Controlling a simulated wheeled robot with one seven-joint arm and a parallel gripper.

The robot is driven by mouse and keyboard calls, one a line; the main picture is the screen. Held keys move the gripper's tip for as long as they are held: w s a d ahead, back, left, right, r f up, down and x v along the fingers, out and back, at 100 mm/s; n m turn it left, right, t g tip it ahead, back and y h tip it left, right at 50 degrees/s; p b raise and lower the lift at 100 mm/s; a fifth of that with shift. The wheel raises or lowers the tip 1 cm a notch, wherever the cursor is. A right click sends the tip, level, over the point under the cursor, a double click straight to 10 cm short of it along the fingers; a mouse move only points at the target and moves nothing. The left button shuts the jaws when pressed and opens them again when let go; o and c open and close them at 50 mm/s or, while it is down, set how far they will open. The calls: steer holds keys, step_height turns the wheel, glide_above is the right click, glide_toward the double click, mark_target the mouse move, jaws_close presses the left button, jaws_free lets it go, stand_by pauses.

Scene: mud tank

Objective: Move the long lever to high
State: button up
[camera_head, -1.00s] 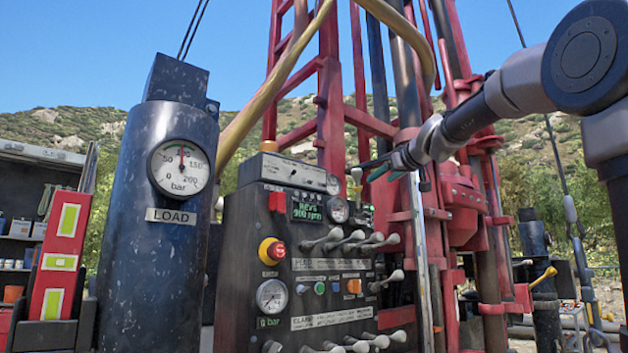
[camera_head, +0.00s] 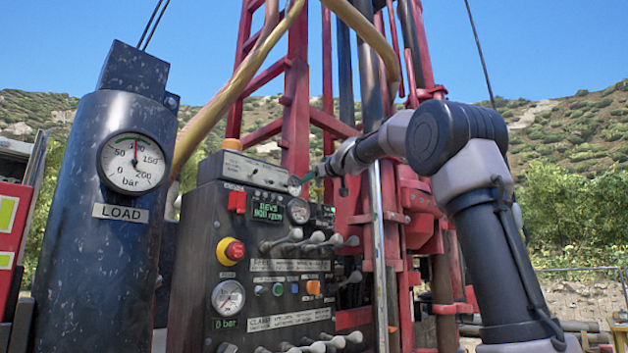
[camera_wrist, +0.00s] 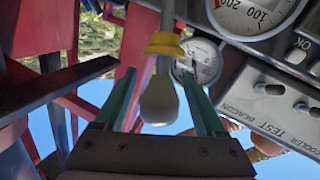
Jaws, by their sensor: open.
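A long lever with a pale rounded knob (camera_wrist: 158,100) and a yellow collar (camera_wrist: 165,44) shows in the wrist view. The knob lies between the two green fingers of my gripper (camera_wrist: 163,105), with visible space on both sides. My gripper is open and not closed on it. In the head view my gripper (camera_head: 310,178) is at the upper right of the dark control panel (camera_head: 200,250). The lever's knob cannot be made out there behind the gripper.
Several short levers (camera_head: 315,238) stick out of the panel below my gripper. A red emergency button (camera_head: 230,250) and gauges are on the panel face. The red drill mast (camera_head: 298,90) stands close behind. A dark LOAD cylinder (camera_head: 110,250) stands at left.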

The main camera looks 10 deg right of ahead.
jaws_close()
stand_by(1.5)
